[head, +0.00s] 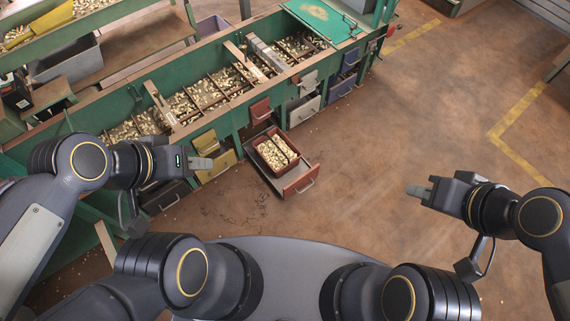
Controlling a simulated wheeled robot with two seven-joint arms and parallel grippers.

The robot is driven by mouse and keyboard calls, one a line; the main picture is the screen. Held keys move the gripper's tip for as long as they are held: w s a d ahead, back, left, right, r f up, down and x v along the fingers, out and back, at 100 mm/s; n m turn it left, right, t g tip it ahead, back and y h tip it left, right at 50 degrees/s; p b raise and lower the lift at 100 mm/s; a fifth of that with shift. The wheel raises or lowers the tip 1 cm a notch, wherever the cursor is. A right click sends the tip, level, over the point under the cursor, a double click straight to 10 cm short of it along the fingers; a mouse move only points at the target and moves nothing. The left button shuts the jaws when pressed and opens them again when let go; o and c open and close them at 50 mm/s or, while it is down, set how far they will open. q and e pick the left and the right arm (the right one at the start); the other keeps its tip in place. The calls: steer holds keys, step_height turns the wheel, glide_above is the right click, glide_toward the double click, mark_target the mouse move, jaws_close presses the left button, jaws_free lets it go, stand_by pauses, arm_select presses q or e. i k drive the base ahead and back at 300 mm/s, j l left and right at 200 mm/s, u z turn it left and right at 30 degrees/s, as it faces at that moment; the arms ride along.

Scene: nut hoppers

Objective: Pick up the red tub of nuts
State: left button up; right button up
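The red tub of nuts (268,151) is a small open red-brown box filled with pale nuts, with a dark bar or handle across its top. It sits in the pulled-out drawer (300,182) with a red front, low on the green hopper bench. My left gripper (207,163) is left of the tub, apart from it, in front of the yellow drawers; its fingers are seen from the side, so its opening is unclear. My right gripper (414,190) is well to the right of the tub over bare floor, empty, its fingers looking close together.
The green bench (130,97) runs diagonally with nut-filled compartments on top. Grey bins stand at upper left. The brown floor (380,135) right of the open drawer is clear.

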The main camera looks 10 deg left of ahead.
mark_target(293, 164)
steer(key=i+l+u, duration=0.15)
steer(key=i, duration=0.3)
steer(key=i+l+u, duration=0.15)
steer(key=i, duration=0.25)
steer(key=l+u, duration=0.15)
steer(key=u, duration=1.65)
